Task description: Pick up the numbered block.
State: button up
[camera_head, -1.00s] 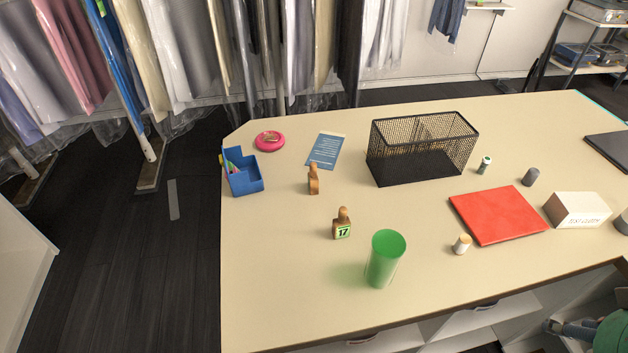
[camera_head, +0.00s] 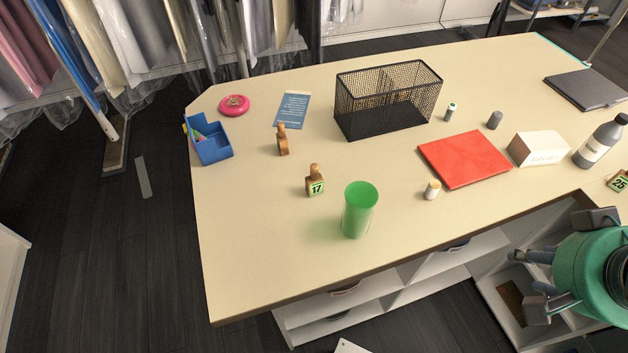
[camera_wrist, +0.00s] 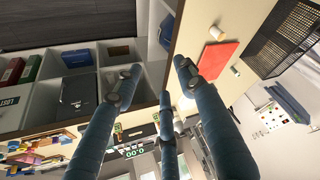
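A small brown block with a knob-like top and a green label reading 17 (camera_head: 315,183) stands upright on the table, behind and left of a green translucent cup (camera_head: 360,210). A second block with a green label reading 25 (camera_head: 619,181) is cut off by the right edge of the head view. My gripper (camera_head: 537,262) is at the lower right, beyond the table's front edge and apart from both blocks. In the wrist view its three fingers (camera_wrist: 160,80) are spread with nothing between them. Small green labels show below them there, too small to read.
The table (camera_head: 260,260) also bears a red folder (camera_head: 464,159), white box (camera_head: 538,148), dark bottle (camera_head: 600,141), wire basket (camera_head: 388,100), white-capped cylinder (camera_head: 432,189), wooden piece (camera_head: 282,140) and blue bin (camera_head: 208,140). Open shelves (camera_head: 420,275) lie under its front edge. The table's left front is clear.

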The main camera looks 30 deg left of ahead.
dwell(0.3)
jog(key=w+a+r+g+p, duration=0.1)
jog(key=w+a+r+p, duration=0.1)
jog(key=w+a+p, duration=0.65)
jog(key=w+a+r+p, duration=0.25)
jog(key=w+a, duration=0.25)
jog(key=a, duration=0.6)
jog(key=s+a+f+p, duration=0.1)
jog(key=a+f+p, duration=0.1)
jog(key=a, duration=0.6)
jog(key=s+a+f+p, duration=0.2)
jog(key=a+p, duration=0.2)
jog(key=a, duration=0.5)
jog(key=s+a+f+p, duration=0.1)
jog(key=a+f+p, duration=0.2)
jog(key=a, duration=0.6)
jog(key=shift+s+n, duration=0.3)
jog(key=shift+s, duration=0.1)
jog(key=shift+f, duration=0.2)
send_over(313, 167)
jog(key=s, duration=0.2)
jog(key=shift+f, duration=3.85)
